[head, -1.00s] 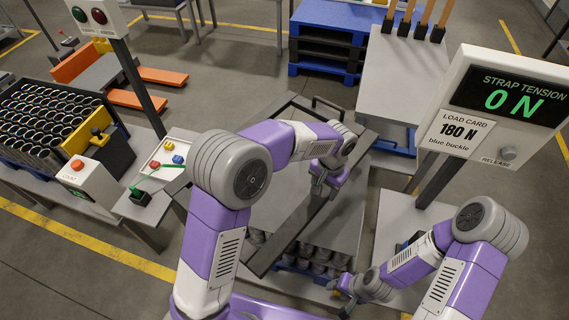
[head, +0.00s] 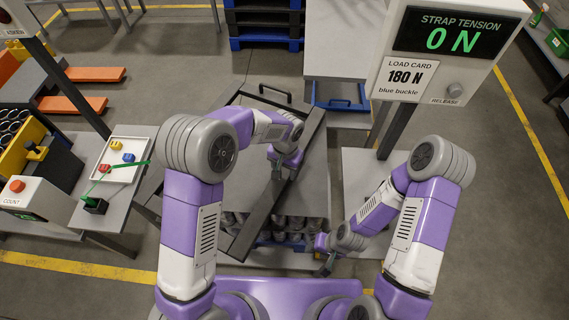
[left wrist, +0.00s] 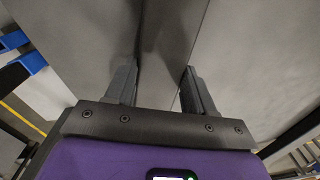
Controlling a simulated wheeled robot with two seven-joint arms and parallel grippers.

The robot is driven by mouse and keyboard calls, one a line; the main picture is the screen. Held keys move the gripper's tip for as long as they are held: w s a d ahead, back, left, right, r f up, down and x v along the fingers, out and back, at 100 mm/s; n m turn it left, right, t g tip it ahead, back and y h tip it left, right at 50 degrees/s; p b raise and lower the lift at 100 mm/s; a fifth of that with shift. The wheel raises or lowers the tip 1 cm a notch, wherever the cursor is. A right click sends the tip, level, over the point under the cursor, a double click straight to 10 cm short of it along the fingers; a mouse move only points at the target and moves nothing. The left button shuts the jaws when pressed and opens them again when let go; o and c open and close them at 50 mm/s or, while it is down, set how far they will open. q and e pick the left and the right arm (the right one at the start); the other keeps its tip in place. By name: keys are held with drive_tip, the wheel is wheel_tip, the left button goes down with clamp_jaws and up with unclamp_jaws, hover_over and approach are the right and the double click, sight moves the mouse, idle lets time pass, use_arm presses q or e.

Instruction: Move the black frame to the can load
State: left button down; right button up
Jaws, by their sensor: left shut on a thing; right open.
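The black frame (head: 257,222) is a dark rectangular frame with a handle at its far side. It lies turned at an angle above the can load, whose grey top sheet (head: 308,192) and several cans (head: 292,229) show under and beside its bar. My left gripper (head: 284,174) is shut on the frame's near-right bar. In the left wrist view a dark bar (left wrist: 165,45) runs between the two fingers (left wrist: 162,85). My right gripper (head: 326,266) is open and empty, low at the load's near right corner. My left arm hides the frame's left part.
The strap tension display (head: 455,40) stands on a post at the right, above a grey table. A small table with a white tray (head: 120,160) is at the left, near a count box (head: 25,195). Blue pallets (head: 265,25) are stacked behind. Open floor lies at right.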

use_arm(q)
drive_tip(key=shift+c, duration=2.1)
unclamp_jaws()
drive_tip(key=shift+f, duration=0.1)
wheel_tip(320, 180, up, 12)
drive_tip(key=p, duration=0.2)
drive_tip(key=shift+d, duration=0.15)
drive_tip(key=shift+s, duration=0.1)
